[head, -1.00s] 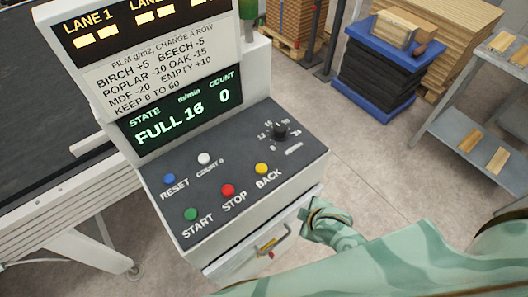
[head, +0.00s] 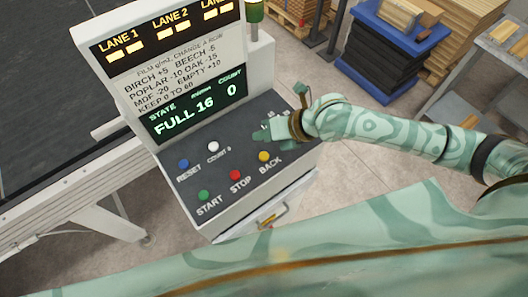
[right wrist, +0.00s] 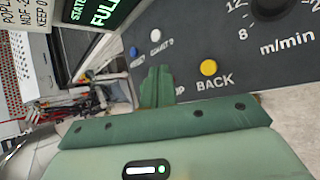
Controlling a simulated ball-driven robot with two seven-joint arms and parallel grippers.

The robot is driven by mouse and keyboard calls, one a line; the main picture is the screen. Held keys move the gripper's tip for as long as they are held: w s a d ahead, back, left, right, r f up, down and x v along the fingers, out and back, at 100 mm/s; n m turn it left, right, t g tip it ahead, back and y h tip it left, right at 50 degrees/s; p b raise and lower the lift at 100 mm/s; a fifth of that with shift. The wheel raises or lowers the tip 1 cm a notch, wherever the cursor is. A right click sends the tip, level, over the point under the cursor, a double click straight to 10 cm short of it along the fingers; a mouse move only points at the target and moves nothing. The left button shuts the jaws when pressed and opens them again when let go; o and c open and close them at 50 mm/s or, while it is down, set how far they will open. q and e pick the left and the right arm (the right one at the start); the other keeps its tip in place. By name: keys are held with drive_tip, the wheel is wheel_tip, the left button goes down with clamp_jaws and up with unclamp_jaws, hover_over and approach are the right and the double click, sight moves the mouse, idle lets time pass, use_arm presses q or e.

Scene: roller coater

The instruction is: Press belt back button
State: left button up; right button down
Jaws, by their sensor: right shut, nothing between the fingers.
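The yellow BACK button (head: 263,156) is on the dark sloped top of the control panel (head: 215,178), at the right end of the front row of buttons. It also shows in the right wrist view (right wrist: 208,68), with its BACK label below it. My right gripper (head: 264,134) is over the panel, just behind the yellow button in the head view. In the right wrist view its fingers (right wrist: 156,84) are shut and empty, left of the yellow button. I cannot tell how high the fingertips are above the panel. My left gripper is not in view.
Red STOP (head: 235,175), green START (head: 203,196), blue RESET (head: 183,163) and white COUNT 0 (head: 213,146) buttons are nearby. The display (head: 195,105) reads FULL 16, count 0. A drawer handle (head: 272,214) sticks out of the cabinet front.

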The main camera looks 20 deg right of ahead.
sight(268, 157)
drive_tip(key=shift+w+d+n, duration=0.2)
drive_tip(key=shift+d+n, duration=0.55)
drive_tip(key=shift+n, duration=0.05)
drive_tip(key=shift+f, duration=0.15)
wheel_tip(268, 157, down, 8)
drive_tip(key=b, duration=0.7)
drive_tip(key=shift+f+b, duration=0.25)
drive_tip(key=shift+b, duration=0.15)
idle(1.0)
drive_tip(key=shift+f, duration=0.4)
